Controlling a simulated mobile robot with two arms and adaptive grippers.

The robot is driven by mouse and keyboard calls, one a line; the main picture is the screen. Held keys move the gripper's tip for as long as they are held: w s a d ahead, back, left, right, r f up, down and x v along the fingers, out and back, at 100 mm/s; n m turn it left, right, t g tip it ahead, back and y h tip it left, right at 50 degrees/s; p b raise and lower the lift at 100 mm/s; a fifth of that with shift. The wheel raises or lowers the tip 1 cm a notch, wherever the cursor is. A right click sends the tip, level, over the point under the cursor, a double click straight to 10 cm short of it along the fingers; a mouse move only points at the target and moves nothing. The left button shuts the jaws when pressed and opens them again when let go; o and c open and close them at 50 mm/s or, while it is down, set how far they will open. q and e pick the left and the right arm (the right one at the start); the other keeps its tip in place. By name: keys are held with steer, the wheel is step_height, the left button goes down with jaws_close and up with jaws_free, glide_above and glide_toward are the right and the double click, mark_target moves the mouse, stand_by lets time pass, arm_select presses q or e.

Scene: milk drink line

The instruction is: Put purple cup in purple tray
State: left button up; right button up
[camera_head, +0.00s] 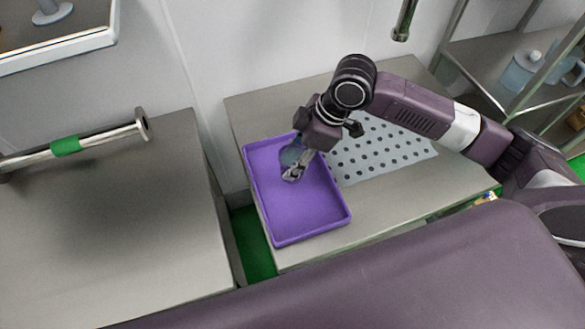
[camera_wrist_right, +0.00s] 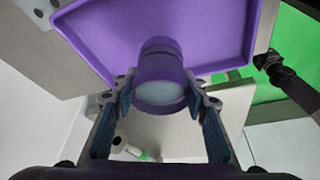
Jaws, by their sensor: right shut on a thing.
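The purple tray (camera_head: 310,208) lies on the grey table, and its floor also shows in the right wrist view (camera_wrist_right: 210,30). My right gripper (camera_head: 293,175) is over the far end of the tray. In the right wrist view its two fingers (camera_wrist_right: 162,100) are shut on the purple cup (camera_wrist_right: 160,65), one on each side. The cup has a pale, greyish round end toward the camera. In the head view the cup is mostly hidden by the gripper, and a greyish round patch shows beside the fingers. I cannot tell if the cup touches the tray floor. My left gripper is not in view.
A white perforated mat (camera_head: 385,152) lies right of the tray. A metal pipe (camera_head: 100,140) with a green band extends over the left table (camera_head: 100,235). A rack with clear jugs (camera_head: 522,70) stands at the right. The tray's near part is empty.

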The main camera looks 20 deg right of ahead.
steer(key=shift+f, duration=0.7)
steer(key=shift+f+p, duration=0.3)
steer(key=shift+f, duration=1.65)
steer(key=shift+f, duration=0.15)
steer(key=o, duration=1.4)
steer(key=shift+o, duration=0.2)
steer(key=shift+d+r, duration=0.2)
steer(key=shift+r, duration=0.3)
steer(key=b+v, duration=0.1)
steer(key=v, duration=1)
steer(key=shift+b, duration=0.3)
steer(key=shift+s, duration=0.1)
